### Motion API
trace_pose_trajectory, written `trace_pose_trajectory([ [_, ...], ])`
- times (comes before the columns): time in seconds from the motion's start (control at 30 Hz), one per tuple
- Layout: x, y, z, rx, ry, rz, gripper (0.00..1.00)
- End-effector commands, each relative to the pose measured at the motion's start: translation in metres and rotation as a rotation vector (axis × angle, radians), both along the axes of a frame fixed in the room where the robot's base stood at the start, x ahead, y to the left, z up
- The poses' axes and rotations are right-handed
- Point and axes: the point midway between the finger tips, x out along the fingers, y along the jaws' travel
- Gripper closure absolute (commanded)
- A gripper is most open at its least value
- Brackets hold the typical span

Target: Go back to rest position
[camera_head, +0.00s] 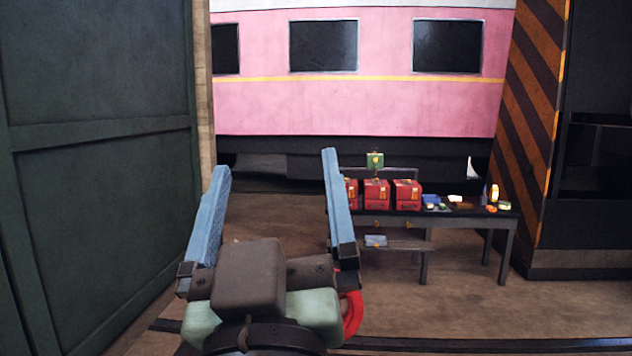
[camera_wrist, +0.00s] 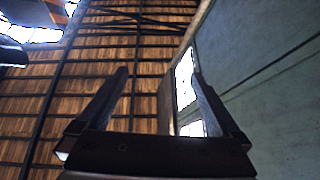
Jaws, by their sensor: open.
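My gripper (camera_head: 277,180) is raised in front of the head camera, with its two blue fingers wide apart and pointing up. Nothing is between the fingers. In the wrist view my gripper (camera_wrist: 159,82) is also open and empty, facing the wooden roof (camera_wrist: 60,100). A red ring-like part (camera_head: 351,312) shows beside the gripper's right base; I cannot tell what it belongs to.
A dark green door (camera_head: 100,180) is close on the left. A striped pillar (camera_head: 530,120) stands right. Floor between is clear.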

Motion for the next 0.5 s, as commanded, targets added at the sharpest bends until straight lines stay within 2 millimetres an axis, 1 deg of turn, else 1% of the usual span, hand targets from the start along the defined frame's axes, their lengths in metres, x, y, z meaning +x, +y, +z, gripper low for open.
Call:
trace_pose_trajectory([
  [0.03, -0.018, -0.015, 0.027, 0.051, -0.09, -0.001, 0.0],
  [0.1, -0.038, -0.028, 0.051, 0.103, -0.18, 0.01, 0.0],
  [0.2, -0.056, -0.038, 0.069, 0.145, -0.256, 0.026, 0.0],
  [0.3, -0.062, -0.041, 0.075, 0.158, -0.282, 0.032, 0.0],
  [0.5, -0.061, -0.04, 0.075, 0.158, -0.28, 0.034, 0.0],
])
